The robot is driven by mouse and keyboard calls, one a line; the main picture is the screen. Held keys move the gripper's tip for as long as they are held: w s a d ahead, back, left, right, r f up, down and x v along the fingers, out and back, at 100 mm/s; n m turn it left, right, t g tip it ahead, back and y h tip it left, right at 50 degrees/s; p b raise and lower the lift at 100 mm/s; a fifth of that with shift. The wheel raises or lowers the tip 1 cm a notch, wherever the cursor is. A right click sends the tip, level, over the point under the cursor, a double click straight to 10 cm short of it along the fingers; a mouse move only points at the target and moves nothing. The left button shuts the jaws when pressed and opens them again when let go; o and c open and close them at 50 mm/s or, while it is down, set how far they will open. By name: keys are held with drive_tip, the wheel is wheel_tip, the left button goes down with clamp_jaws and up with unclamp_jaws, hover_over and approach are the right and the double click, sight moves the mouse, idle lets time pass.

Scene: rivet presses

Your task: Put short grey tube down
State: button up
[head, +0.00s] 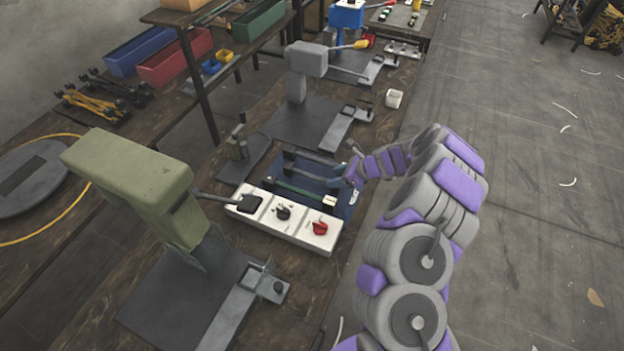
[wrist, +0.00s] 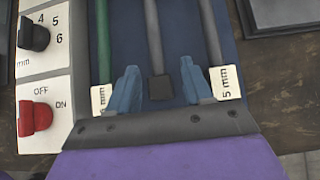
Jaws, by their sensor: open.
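A blue tray (wrist: 130,60) holds thin tubes lying side by side, seen from above in the wrist view. A grey tube (wrist: 154,38) with a dark block (wrist: 160,88) at its near end lies in the middle, between my fingers. Another grey tube (wrist: 211,30) lies to its right, and a green tube (wrist: 103,45) to its left. I cannot tell which grey tube is the short one. My gripper (wrist: 160,85) is open, its two blue fingers apart on either side of the dark block. In the head view my gripper (head: 350,174) is at the tray's right end, partly hidden by my arm.
A white control panel (head: 284,217) with black and red knobs stands beside the tray. A green press (head: 140,185) is at the near left, a grey press (head: 305,70) behind. A white cup (head: 394,98) sits at the bench edge. Open floor lies to the right.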

sight(325, 179)
drive_tip(key=x, duration=0.1)
drive_tip(key=b+x, duration=0.1)
drive_tip(key=x, duration=0.1)
drive_tip(key=b+x, duration=0.1)
drive_tip(key=x, duration=0.1)
drive_tip(key=shift+a+r, duration=0.15)
drive_tip(key=shift+a, duration=0.25)
drive_tip(key=shift+d, duration=0.1)
clamp_jaws()
